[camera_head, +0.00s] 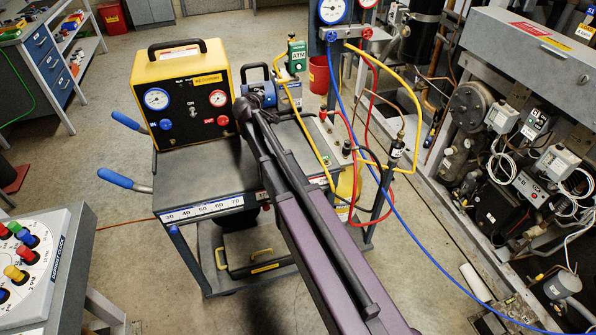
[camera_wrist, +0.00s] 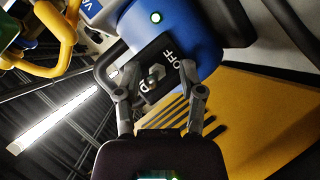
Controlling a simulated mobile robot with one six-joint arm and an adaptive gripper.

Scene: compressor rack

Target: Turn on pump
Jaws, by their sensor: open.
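The blue vacuum pump (camera_head: 262,93) stands on the grey cart, right of the yellow recovery unit, partly behind my arm. In the wrist view the pump's blue body (camera_wrist: 190,40) fills the upper middle. Its black switch plate (camera_wrist: 168,62) is marked OFF, with a small metal toggle (camera_wrist: 155,74) on it. A small round pale green light (camera_wrist: 155,17) shows on the blue body. My gripper (camera_wrist: 160,82) is open, its two fingers spread on either side of the toggle. Whether they touch the plate is unclear. In the head view the gripper's end is small and dark beside the pump.
The yellow recovery unit (camera_head: 185,92) stands close left of my gripper and shows in the wrist view as a yellow slotted panel (camera_wrist: 250,115). Hoses and a gauge manifold (camera_head: 345,30) are close on the right. The compressor rack (camera_head: 520,150) stands farther right.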

